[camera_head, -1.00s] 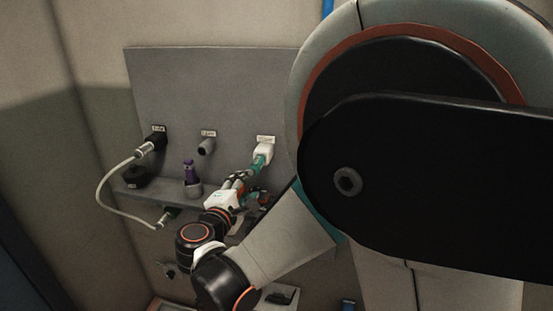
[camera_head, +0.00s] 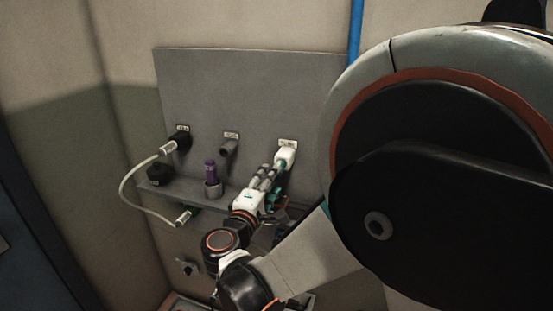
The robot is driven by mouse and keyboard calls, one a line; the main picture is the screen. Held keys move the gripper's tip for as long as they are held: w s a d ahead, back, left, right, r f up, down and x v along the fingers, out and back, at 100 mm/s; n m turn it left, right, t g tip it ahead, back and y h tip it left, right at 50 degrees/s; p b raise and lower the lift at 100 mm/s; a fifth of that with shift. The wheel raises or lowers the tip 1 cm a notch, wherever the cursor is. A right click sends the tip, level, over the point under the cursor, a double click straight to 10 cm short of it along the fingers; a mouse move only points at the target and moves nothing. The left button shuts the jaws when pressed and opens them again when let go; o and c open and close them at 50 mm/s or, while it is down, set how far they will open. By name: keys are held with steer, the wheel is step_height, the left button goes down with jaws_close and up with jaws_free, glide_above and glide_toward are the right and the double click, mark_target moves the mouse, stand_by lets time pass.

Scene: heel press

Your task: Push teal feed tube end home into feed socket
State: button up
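The white feed socket (camera_head: 286,155) sticks out from the right part of the grey panel, under a small label. My gripper (camera_head: 269,173) is just below and left of it, fingers pointing up toward the socket. The fingers look close together, but whether they hold anything is unclear at this size. A bit of teal (camera_head: 275,195), likely the feed tube, shows beside and behind the fingers. The tube's end and how deep it sits in the socket are hidden by my fingers.
The grey panel (camera_head: 255,80) also carries a grey spout (camera_head: 229,148) and a black connector (camera_head: 183,140) with a looping white cable (camera_head: 125,185). On the ledge stand a purple plug (camera_head: 210,170) in a grey cup and a black knob (camera_head: 160,172). My arm covers the right side.

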steer(key=shift+x, duration=3.45)
steer(key=shift+b, duration=0.3)
steer(key=shift+c, duration=0.6)
jaws_close()
steer(key=shift+s, duration=0.1)
steer(key=shift+b+v, duration=0.3)
steer(key=shift+v, duration=2.65)
steer(key=w+a, duration=0.2)
steer(key=a, duration=0.7)
steer(key=w+a, duration=0.2)
steer(key=a, duration=0.7)
steer(key=shift+w+a+b, duration=0.25)
steer(key=shift+w+b, duration=0.15)
steer(key=shift+b, duration=0.05)
